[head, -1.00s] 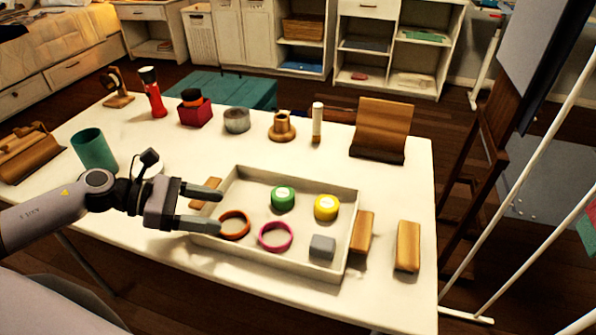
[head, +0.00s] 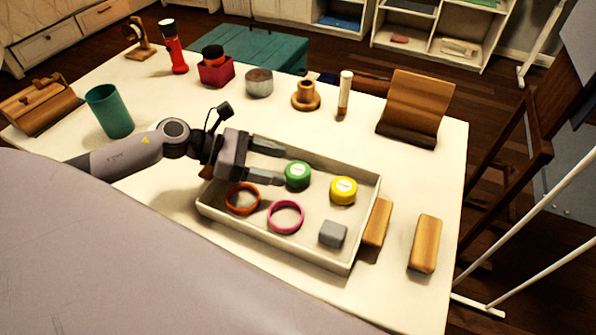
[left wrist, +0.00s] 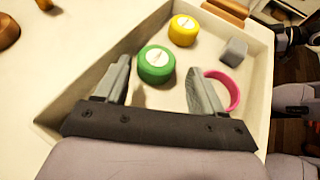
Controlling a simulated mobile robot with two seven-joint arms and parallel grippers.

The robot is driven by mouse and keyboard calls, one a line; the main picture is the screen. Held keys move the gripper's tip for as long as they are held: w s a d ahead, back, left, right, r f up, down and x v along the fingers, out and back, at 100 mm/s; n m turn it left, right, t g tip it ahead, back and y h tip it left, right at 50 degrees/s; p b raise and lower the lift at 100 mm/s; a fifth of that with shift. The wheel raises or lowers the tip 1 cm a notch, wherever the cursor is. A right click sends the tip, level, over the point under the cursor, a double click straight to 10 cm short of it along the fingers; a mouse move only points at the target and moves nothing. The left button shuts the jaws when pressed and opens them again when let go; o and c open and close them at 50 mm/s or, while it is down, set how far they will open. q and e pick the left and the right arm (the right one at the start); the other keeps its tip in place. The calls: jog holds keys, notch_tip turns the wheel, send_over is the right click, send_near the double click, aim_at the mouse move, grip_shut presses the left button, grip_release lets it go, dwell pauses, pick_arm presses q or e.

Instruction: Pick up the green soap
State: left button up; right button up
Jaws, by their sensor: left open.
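The green soap (head: 298,175) is a short round puck with a pale label on top, lying in the white tray (head: 362,215). It also shows in the left wrist view (left wrist: 156,64), ahead of the fingertips and between their lines. My left gripper (head: 283,164) is open and empty over the left part of the tray, its fingers pointing right at the soap. In the left wrist view my left gripper (left wrist: 160,80) has its fingers spread, one on each side of the soap's line. I cannot tell whether they touch it. My right gripper is not in view.
In the tray are a yellow puck (head: 343,191), an orange ring (head: 242,199), a pink ring (head: 286,217) and a grey block (head: 333,234). Wooden blocks (head: 425,244) lie right of the tray. A teal cup (head: 109,111) stands at the left.

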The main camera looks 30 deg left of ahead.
aim_at(294, 169)
pick_arm(q)
jog(key=shift+f+p+x, duration=0.2)
jog(key=shift+p+x, duration=0.25)
jog(key=shift+x, duration=2.3)
jog(key=shift+w+a, duration=0.1)
jog(key=shift+a, duration=0.05)
jog(key=c, duration=0.8)
jog(key=shift+r, duration=0.1)
